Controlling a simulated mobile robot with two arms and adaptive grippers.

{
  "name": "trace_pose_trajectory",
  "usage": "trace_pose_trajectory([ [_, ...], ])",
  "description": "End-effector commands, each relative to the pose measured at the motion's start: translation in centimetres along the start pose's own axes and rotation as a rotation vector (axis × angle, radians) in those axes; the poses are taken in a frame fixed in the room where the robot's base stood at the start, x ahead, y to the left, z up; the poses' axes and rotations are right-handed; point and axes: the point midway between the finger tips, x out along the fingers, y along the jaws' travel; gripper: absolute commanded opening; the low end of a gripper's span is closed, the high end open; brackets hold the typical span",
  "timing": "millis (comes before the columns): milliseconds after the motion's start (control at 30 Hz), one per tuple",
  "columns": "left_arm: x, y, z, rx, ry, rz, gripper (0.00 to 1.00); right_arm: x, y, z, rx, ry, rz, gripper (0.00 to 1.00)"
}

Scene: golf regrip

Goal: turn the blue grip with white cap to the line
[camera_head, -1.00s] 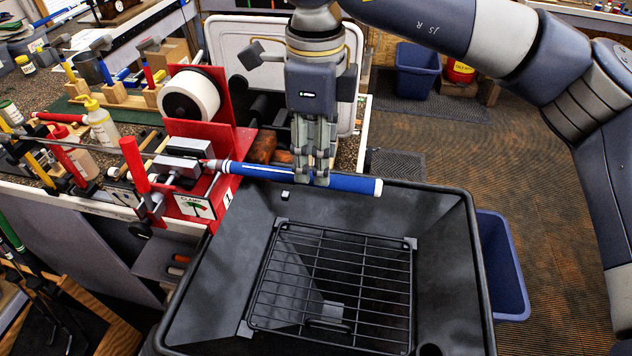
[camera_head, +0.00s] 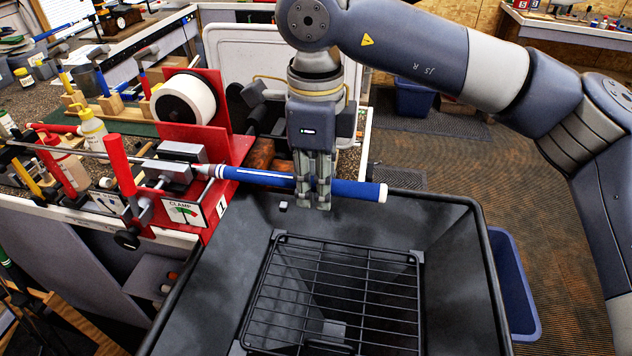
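The blue grip with white cap (camera_head: 352,190) is on a club shaft (camera_head: 85,153) that runs left through the clamp (camera_head: 168,172). The grip lies level over the back of the black tub, with its white cap at the right end. My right gripper (camera_head: 313,203) comes down from above with its fingers closed around the grip, right of its middle. A short white mark shows near the grip's left end. The line named in the task cannot be made out for certain. My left gripper is not in view.
The black tub (camera_head: 215,275) with a wire rack (camera_head: 335,290) lies below the grip. A red stand with a white tape roll (camera_head: 183,98) is at the clamp. Bottles and tools crowd the left bench. A blue bin (camera_head: 515,290) stands right of the tub.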

Motion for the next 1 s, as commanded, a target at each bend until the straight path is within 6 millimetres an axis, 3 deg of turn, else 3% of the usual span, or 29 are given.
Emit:
trace_pose_trajectory([
  [1000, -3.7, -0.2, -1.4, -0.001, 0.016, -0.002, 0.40, -0.2, -0.1, 0.0, 0.003, 0.000, 0.265, 0.00],
])
